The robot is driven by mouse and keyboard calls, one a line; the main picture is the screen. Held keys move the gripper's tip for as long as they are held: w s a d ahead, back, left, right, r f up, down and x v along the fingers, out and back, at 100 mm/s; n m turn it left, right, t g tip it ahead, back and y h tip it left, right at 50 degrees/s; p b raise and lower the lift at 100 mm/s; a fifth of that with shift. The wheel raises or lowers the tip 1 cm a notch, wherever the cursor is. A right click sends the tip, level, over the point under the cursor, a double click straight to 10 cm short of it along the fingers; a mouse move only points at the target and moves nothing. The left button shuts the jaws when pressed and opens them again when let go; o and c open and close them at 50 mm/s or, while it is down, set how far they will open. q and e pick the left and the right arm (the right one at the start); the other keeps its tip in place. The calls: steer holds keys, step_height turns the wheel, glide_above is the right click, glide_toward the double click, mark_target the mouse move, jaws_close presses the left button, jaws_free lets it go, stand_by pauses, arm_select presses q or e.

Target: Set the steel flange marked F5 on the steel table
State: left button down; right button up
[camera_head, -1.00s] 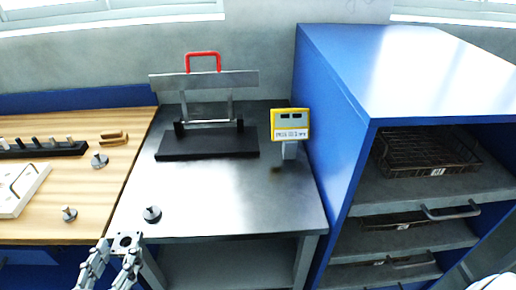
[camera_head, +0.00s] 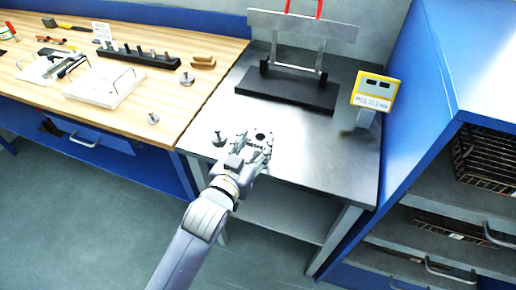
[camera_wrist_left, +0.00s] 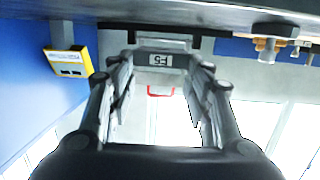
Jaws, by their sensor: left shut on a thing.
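The steel flange F5, a squarish grey plate with a dark round hole (camera_head: 261,134), is between the fingertips of my left gripper (camera_head: 254,148). In the left wrist view, which looks upside down, its F5 label (camera_wrist_left: 161,60) faces the camera between the two fingers (camera_wrist_left: 163,82). My left gripper is shut on it. The steel table (camera_head: 320,165) has a bare metal top, and the flange is over its front part. In the wrist view the flange appears slightly above the tabletop (camera_wrist_left: 200,12); contact is hard to judge. My right gripper is not in view.
A small steel part (camera_head: 219,140) stands on the table just left of the gripper. Behind are a black-based stand (camera_head: 290,92) with a red handle and a yellow display (camera_head: 375,92). A blue shelf cabinet (camera_head: 420,110) borders the right. The wooden bench (camera_head: 170,105) adjoins the left.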

mark_target(257, 154)
arm_select(q)
steer(key=shift+w+d, duration=0.25)
steer(key=shift+d, duration=0.1)
steer(key=shift+f, duration=0.3)
step_height(257, 154, down, 3)
steer(key=shift+r, duration=0.1)
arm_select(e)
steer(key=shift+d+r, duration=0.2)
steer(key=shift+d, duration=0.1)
arm_select(q)
steer(key=c, duration=1.1)
jaws_free()
steer(key=shift+f, duration=0.25)
steer(key=shift+o, duration=1.4)
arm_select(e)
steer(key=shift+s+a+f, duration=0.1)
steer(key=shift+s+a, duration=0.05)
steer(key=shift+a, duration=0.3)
